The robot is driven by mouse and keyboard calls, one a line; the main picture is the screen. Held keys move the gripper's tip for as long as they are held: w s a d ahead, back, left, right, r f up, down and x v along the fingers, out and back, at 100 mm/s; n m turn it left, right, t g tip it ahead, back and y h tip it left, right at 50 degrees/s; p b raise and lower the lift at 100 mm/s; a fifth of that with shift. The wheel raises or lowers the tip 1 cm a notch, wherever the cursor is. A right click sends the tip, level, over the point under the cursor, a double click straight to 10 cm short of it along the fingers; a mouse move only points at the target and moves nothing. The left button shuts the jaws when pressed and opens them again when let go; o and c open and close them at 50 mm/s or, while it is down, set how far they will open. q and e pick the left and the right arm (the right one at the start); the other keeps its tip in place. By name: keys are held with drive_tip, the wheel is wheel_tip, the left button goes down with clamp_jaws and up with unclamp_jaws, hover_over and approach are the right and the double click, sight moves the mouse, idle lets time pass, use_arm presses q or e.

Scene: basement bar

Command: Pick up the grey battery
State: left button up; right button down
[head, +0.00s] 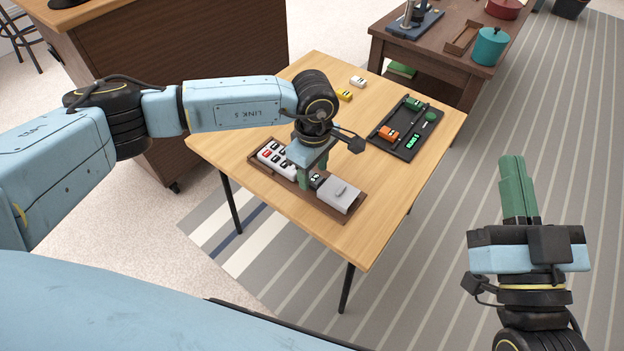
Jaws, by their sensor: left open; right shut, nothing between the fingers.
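My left gripper (312,176) is open and points down over the brown tray (262,171) on the wooden table. A small dark block with a pale marking (317,181) shows right beside its fingertips; it is partly hidden, and I cannot tell for sure whether it is the grey battery or whether the fingers touch it. A light grey box (339,195) with a raised part on top sits at the tray's right end. My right gripper (513,160) is shut and empty, away from the table at the right, over the striped rug.
A white unit (276,158) with black and red parts fills the tray's left end. A black tray (404,147) holds orange (388,134) and green pieces. Yellow (344,95) and white (358,82) blocks lie at the back. The table's front right is clear.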

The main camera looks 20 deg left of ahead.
use_arm(q)
drive_tip(key=shift+f, duration=0.45)
drive_tip(key=c, duration=1.1)
drive_tip(key=shift+o, duration=0.2)
use_arm(e)
drive_tip(key=shift+s+r+t, duration=0.35)
drive_tip(key=shift+r+t, duration=0.25)
drive_tip(key=shift+r, duration=0.2)
use_arm(q)
drive_tip(key=shift+r, duration=0.1)
use_arm(e)
drive_tip(key=shift+y, duration=0.4)
